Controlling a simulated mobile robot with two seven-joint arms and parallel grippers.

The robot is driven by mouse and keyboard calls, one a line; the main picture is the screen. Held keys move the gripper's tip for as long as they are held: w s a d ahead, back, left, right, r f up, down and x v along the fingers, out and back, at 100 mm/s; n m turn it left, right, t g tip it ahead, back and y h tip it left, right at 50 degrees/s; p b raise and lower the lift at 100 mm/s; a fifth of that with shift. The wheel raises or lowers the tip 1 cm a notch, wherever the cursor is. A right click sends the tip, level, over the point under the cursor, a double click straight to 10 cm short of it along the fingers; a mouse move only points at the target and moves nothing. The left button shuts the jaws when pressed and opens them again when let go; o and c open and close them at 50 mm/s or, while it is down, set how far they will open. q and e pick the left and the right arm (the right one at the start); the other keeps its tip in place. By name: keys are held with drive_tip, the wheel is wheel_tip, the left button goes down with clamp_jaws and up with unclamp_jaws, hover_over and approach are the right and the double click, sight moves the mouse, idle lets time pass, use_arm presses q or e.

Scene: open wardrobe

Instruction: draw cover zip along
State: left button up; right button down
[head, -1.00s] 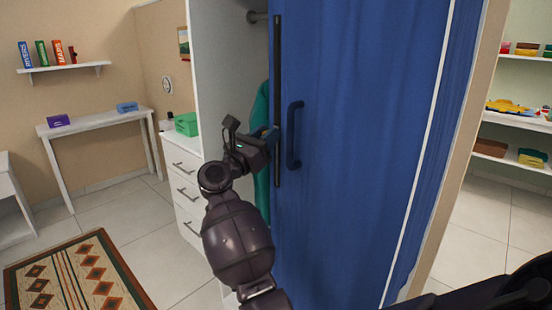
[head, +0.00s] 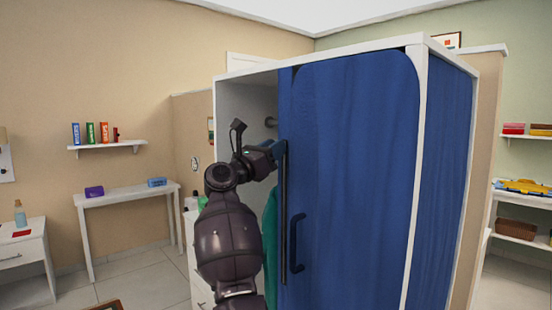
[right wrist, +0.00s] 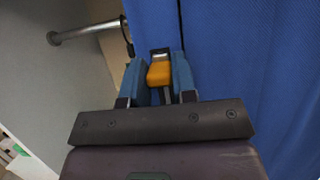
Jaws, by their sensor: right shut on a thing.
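The blue cover (head: 350,180) hangs over the front of the white wardrobe, with a dark handle (head: 295,243) on it. A dark upright zip strip (head: 285,225) runs along its left edge. Left of the strip the wardrobe is open, and a teal garment (head: 270,235) shows inside. My right gripper (head: 278,150) is at the top end of the strip. In the right wrist view its blue fingers (right wrist: 160,75) are shut on an orange zip pull (right wrist: 159,73), beside the cover. The head view hides the pull. My left gripper is out of view.
A metal rail (right wrist: 88,31) lies inside the wardrobe, left of the gripper. White drawers (head: 203,280) stand at the wardrobe's left, partly behind my arm. A white table (head: 125,196) stands farther left. Open floor (head: 150,290) lies between.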

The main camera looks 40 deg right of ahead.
drive_tip(key=shift+s+r, duration=0.1)
drive_tip(key=shift+r, duration=0.3)
drive_tip(key=c, duration=0.9)
unclamp_jaws()
drive_tip(key=shift+f, duration=0.15)
drive_tip(key=shift+a+f, duration=0.1)
